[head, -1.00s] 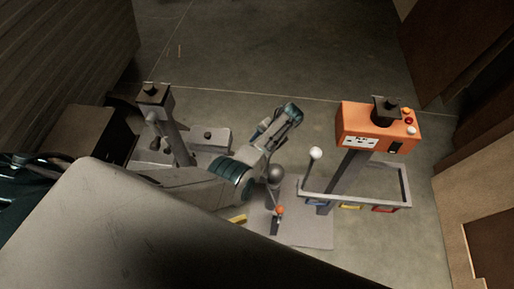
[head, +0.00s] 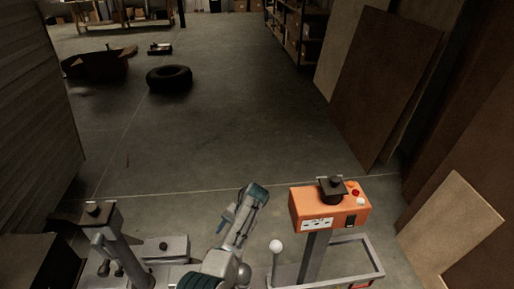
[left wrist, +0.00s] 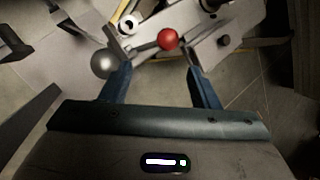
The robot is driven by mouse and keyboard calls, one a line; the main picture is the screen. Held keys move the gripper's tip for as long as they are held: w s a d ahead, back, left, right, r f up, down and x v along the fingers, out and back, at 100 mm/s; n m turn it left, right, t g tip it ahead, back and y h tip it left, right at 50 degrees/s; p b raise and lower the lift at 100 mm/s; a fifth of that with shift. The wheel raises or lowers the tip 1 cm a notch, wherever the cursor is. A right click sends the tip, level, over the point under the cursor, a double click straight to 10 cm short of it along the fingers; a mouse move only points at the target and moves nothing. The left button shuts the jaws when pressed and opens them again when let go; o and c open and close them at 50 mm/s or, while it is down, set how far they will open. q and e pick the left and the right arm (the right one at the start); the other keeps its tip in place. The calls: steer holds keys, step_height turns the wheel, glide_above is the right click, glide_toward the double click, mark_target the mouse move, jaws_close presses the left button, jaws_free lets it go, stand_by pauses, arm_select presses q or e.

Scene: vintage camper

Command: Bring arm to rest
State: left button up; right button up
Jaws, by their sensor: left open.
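My left arm (head: 243,220) stands at the bottom middle of the head view, its jaws hard to make out there. In the left wrist view my left gripper (left wrist: 158,64) is open, with two blue fingers apart and nothing clearly held between them. A red ball knob (left wrist: 167,40) shows beyond the fingers. A grey ball (left wrist: 103,64) shows beside the left finger; whether it touches is unclear. My right gripper is in neither view.
An orange control box (head: 330,205) on a post stands right of my arm, with a white ball-topped lever (head: 276,246) between. A grey post (head: 100,215) with a black cap is at left. Boards (head: 385,85) lean at right. A tire (head: 169,78) lies on the mostly clear floor beyond.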

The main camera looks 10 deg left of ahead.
arm_select(q)
steer(key=s+a+f+n+t+h, duration=0.15)
steer(key=s+a, duration=0.25)
steer(key=s, duration=0.5)
steer(key=s+a+f+n+t+h, duration=0.15)
steer(key=s+a, duration=0.25)
steer(key=s, duration=0.4)
steer(key=s+r+t+h, duration=0.2)
steer(key=s+r+t, duration=0.2)
steer(key=s+r, duration=1.2)
step_height(320, 180, down, 32)
steer(key=s+a+g, duration=0.2)
steer(key=a, duration=0.1)
steer(key=s+a+f, duration=0.1)
steer(key=s+f, duration=1.7)
steer(key=f, duration=0.1)
steer(key=shift+s+f+g, duration=0.35)
steer(key=shift+g, duration=0.05)
